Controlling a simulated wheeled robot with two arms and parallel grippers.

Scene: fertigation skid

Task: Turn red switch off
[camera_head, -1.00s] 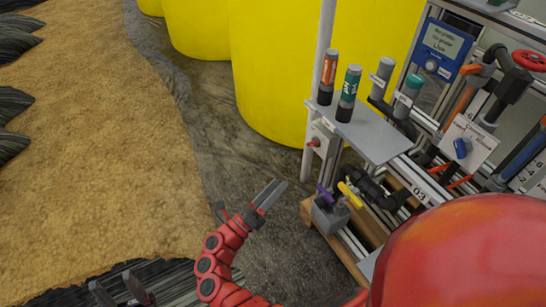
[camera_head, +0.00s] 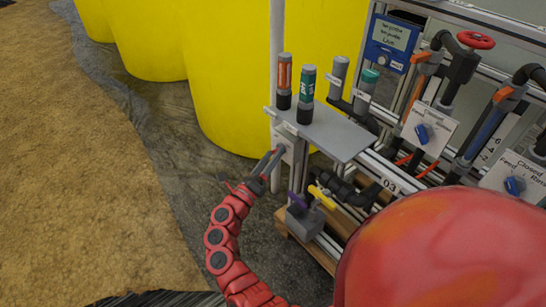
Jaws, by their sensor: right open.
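A small white switch box (camera_head: 290,141) is mounted at the left end of the skid, under the grey shelf. The red switch on its face is mostly hidden by my fingers; only a hint of red shows there. My right gripper (camera_head: 274,157) points up and right, with its fingertips at the front of the box. It is open, its two fingers only slightly apart. I cannot tell whether the fingers touch the switch or which way it is turned. My left gripper is not in view.
The grey shelf (camera_head: 335,133) carries an orange-labelled bottle (camera_head: 284,82) and a green-labelled bottle (camera_head: 306,95). Yellow (camera_head: 322,204) and purple valve handles sit below. A red handwheel (camera_head: 475,40) is far right. Yellow tanks (camera_head: 222,70) stand behind; floor at left is free.

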